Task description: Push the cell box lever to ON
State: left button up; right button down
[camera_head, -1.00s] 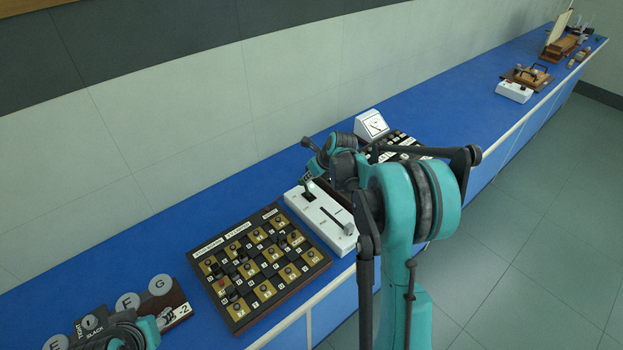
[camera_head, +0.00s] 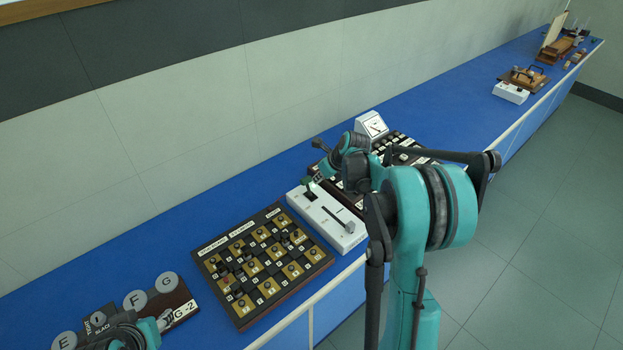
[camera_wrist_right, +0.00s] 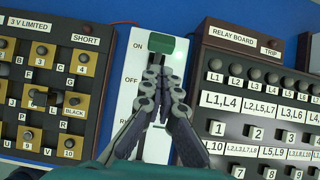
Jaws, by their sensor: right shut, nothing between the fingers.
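The cell box (camera_head: 330,216) is a white box on the blue bench, and it also shows in the wrist view (camera_wrist_right: 124,100). Its labels read ON at the wall end, then OFF below. The green lever handle (camera_wrist_right: 178,49) lies at the ON end beside the ON label; in the head view the green lever (camera_head: 308,182) stands at the wall end. My right gripper (camera_wrist_right: 158,75) is shut and empty, its tips just below the handle; I cannot tell if they touch. Its fingers hide the lower slot. My left gripper (camera_head: 160,323) is at the bottom left; its jaws are unclear.
A board with brass squares marked 3 V LIMITED (camera_wrist_right: 50,80) is close on the left of the box. The relay board (camera_wrist_right: 255,95) is close on the right. A small white meter (camera_head: 371,126) stands behind. Bare blue bench lies toward the wall.

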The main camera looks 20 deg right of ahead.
notch_tip(320, 180, up, 9)
jog(key=s+p, duration=0.2)
jog(key=shift+s+d, duration=0.4)
jog(key=shift+f, duration=0.15)
